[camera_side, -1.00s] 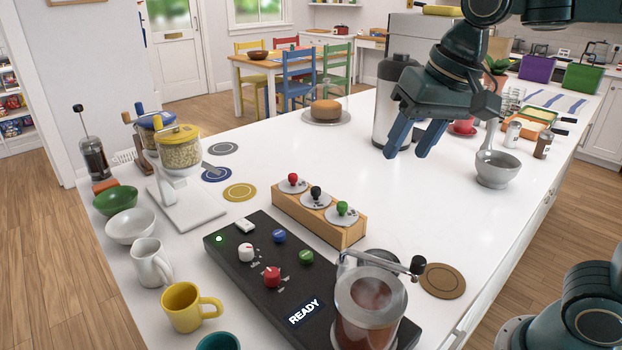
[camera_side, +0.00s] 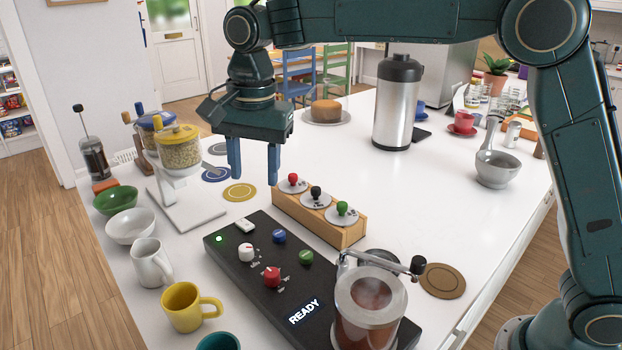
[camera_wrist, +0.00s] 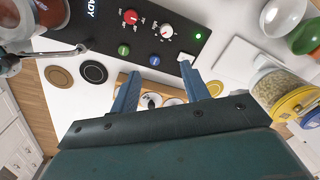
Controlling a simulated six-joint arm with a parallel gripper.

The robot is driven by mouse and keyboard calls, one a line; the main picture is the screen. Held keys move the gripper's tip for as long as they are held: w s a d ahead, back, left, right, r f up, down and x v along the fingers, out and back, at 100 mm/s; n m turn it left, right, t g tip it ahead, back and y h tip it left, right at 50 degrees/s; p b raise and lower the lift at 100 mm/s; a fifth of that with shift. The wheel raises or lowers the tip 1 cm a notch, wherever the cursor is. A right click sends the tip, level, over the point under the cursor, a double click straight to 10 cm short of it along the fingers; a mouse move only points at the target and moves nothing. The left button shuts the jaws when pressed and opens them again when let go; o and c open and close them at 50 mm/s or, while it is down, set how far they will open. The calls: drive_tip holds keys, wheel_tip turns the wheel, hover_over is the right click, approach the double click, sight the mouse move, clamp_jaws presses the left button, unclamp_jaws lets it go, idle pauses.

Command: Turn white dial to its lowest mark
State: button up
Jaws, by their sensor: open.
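The white dial (camera_side: 247,252) sits on the black control panel (camera_side: 232,268), with small marks printed beside it. It also shows in the wrist view (camera_wrist: 167,31), with a ring of printed marks beside it. My gripper (camera_side: 254,181) is open and empty, fingers pointing down. In the side view it hangs above the counter near the panel's back edge and the wooden block. In the wrist view its two blue fingers (camera_wrist: 165,92) are apart, and the dial lies beyond their tips, untouched.
A red dial (camera_side: 271,276), a blue knob (camera_side: 279,236) and a green knob (camera_side: 306,257) are on the same panel. The wooden block (camera_side: 352,236) with several knobbed lids stands behind it. A glass jar (camera_side: 369,308) stands at the panel's right end. A yellow mug (camera_side: 184,307) stands left.

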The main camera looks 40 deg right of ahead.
sight(245, 248)
drive_tip(key=shift+w+a+f+m, duration=0.2)
drive_tip(key=shift+w+a+f, duration=0.2)
drive_tip(key=shift+a, duration=0.2)
drive_tip(key=shift+w+a+f+m, duration=0.2)
drive_tip(key=shift+w+a+f, duration=0.05)
drive_tip(key=shift+a+f, duration=0.3)
drive_tip(key=shift+f, duration=0.1)
drive_tip(key=f, duration=1.3)
drive_tip(key=shift+w+a+f, duration=0.15)
drive_tip(key=shift+w+f, duration=0.05)
drive_tip(key=shift+f, duration=0.05)
drive_tip(key=c, duration=1)
